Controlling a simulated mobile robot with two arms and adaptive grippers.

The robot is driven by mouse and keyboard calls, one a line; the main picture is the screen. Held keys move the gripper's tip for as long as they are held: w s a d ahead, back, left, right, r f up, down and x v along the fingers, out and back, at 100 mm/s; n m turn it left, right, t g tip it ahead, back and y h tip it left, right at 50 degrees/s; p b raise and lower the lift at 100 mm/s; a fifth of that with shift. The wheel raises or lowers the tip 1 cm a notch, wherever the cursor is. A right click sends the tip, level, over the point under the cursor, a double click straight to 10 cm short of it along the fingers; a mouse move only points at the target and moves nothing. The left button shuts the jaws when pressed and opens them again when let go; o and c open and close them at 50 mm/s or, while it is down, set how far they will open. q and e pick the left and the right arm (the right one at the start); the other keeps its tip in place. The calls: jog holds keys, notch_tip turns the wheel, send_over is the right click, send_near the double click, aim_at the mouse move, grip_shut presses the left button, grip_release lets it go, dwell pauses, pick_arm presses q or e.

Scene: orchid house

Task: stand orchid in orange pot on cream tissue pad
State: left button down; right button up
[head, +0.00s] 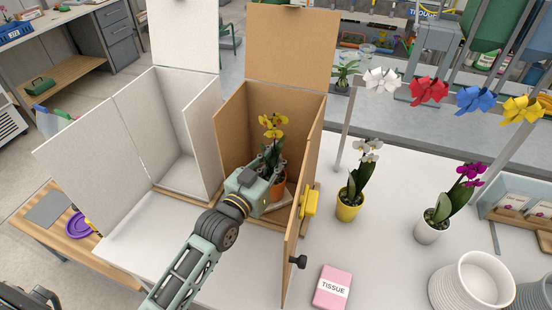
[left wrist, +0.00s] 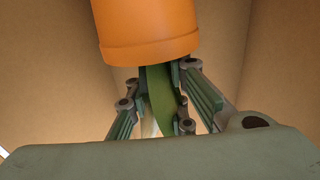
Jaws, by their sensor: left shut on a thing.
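The orchid (head: 272,126) with yellow flowers stands about upright in an orange pot (head: 278,186), inside the open brown cardboard box. My left gripper (head: 268,172) reaches into the box and is shut on the orchid. In the left wrist view, the orange pot (left wrist: 146,30) fills the top, with a green leaf (left wrist: 158,92) between the fingers (left wrist: 160,92). A pale cream pad (head: 287,200) shows partly at the pot's foot, mostly hidden by pot and gripper. I cannot tell whether the pot touches it. My right gripper is not in view.
The brown box's walls (head: 231,125) stand close around the gripper. A white open box (head: 140,125) is at left. A white orchid in a yellow pot (head: 349,206), a magenta orchid in a white pot (head: 433,228) and a pink tissue pack (head: 332,287) stand on the table to the right.

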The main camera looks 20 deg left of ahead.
pick_arm(q)
jog(key=shift+f, duration=0.1)
jog(key=c, duration=1.6)
grip_release()
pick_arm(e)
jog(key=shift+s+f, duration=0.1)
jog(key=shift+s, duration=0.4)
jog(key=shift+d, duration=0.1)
pick_arm(q)
jog(key=shift+r, duration=0.25)
jog(key=b+v, duration=0.2)
jog(key=v, duration=1)
jog(key=shift+f, duration=0.15)
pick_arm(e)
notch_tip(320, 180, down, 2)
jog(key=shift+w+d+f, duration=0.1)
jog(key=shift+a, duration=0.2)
